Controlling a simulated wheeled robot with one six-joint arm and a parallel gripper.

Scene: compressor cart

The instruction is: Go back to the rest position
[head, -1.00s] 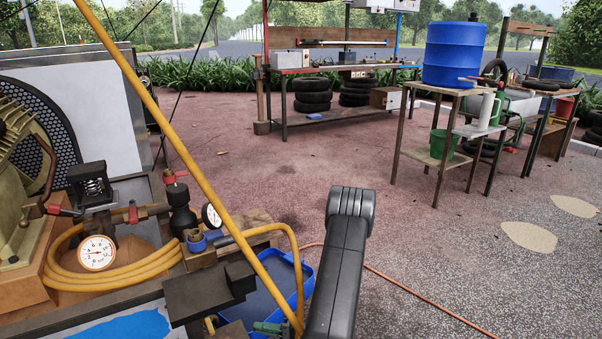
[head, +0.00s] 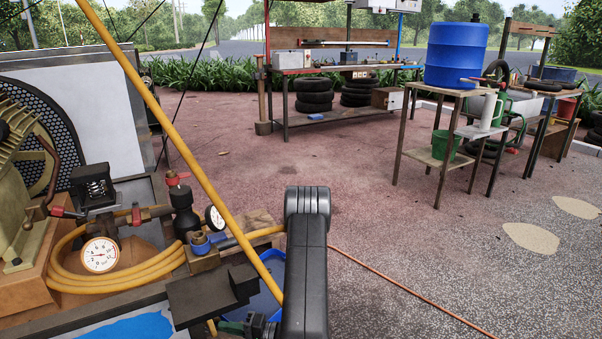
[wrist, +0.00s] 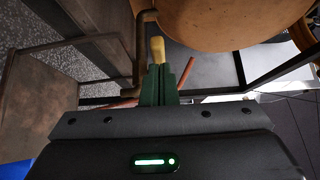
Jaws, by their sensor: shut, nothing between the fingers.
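My gripper shows in the wrist view (wrist: 160,88), with its two green fingers shut together and nothing seen between them. In the head view my dark arm link stands upright at bottom centre, beside the compressor cart. A green finger of my gripper (head: 232,327) shows low at the cart's right edge; the rest is mostly hidden.
The cart carries a coiled yellow hose (head: 75,272), a gauge (head: 100,254) and valves. A blue tray (head: 265,292) lies beside it, partly hidden. A rounded orange-brown body (wrist: 225,20) fills the upper wrist view. Open paving (head: 400,240) lies right, with a blue drum (head: 456,55) on a table behind.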

